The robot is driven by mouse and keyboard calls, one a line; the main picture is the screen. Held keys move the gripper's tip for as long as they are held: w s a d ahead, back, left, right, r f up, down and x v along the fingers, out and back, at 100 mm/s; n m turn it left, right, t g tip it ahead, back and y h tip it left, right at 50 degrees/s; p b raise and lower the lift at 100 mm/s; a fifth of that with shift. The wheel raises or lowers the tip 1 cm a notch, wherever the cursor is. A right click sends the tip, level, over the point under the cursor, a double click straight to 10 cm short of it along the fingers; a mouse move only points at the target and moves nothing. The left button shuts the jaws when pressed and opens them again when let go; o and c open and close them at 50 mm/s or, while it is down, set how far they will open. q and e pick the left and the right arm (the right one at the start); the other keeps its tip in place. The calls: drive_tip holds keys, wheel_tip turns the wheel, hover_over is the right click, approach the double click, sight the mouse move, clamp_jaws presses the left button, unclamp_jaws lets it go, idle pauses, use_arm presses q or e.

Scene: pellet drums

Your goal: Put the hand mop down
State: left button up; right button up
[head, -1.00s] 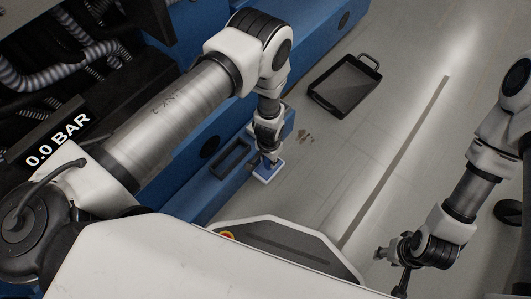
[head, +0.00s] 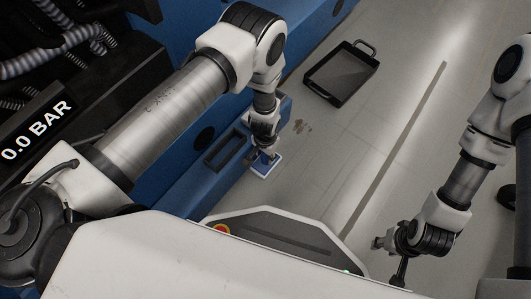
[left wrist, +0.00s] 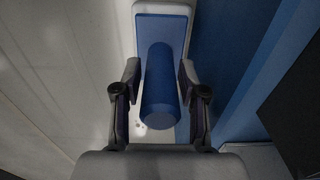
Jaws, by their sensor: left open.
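The hand mop has a flat plate with white and blue parts and a thick blue cylindrical handle. In the head view its plate (head: 265,169) shows under my left gripper (head: 262,156), beside the blue machine base. In the left wrist view the mop handle (left wrist: 160,90) lies between the two fingers of my left gripper (left wrist: 159,82). The fingers are open, with a small gap visible on each side of the handle. I cannot tell whether the plate touches a surface. My right gripper (head: 379,243) is at the lower right; its fingers are too small to read.
A black tray with a handle (head: 341,74) lies on the grey floor. Small brown specks (head: 302,126) are on the floor near the mop. A blue ledge with a dark rectangular recess (head: 224,153) runs beside my left gripper. Open floor lies to the right.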

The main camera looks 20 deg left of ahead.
use_arm(q)
wheel_tip(320, 180, up, 12)
drive_tip(key=p, duration=1.2)
drive_tip(key=shift+r, duration=0.25)
drive_tip(key=shift+f, duration=0.1)
drive_tip(key=shift+s+f, duration=0.1)
